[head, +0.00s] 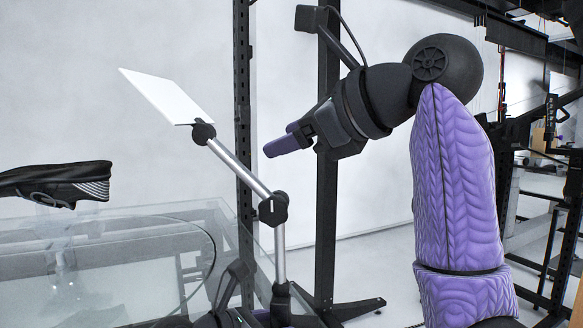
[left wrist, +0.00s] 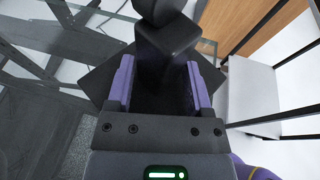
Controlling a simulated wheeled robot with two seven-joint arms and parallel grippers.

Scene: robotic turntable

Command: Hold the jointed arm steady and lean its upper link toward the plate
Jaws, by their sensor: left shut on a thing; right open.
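The jointed arm stands right of the glass top, with a silver upper link (head: 238,167), a black elbow joint (head: 273,208) and a silver lower link (head: 280,252). The upper link slopes up and left to a white flat panel (head: 163,96). A clear glass plate (head: 130,250) lies at lower left. My left gripper (left wrist: 161,88) is shut on the arm's black base part (left wrist: 168,60) in the left wrist view; in the head view it is largely cut off at the bottom edge. My right gripper (head: 283,143) is open and empty, right of the upper link and apart from it.
A black shoe (head: 62,183) shows at the left edge, above the glass. Dark upright posts (head: 327,190) stand behind the jointed arm. A wooden panel (left wrist: 262,30) and a white box (left wrist: 255,95) are at right in the left wrist view.

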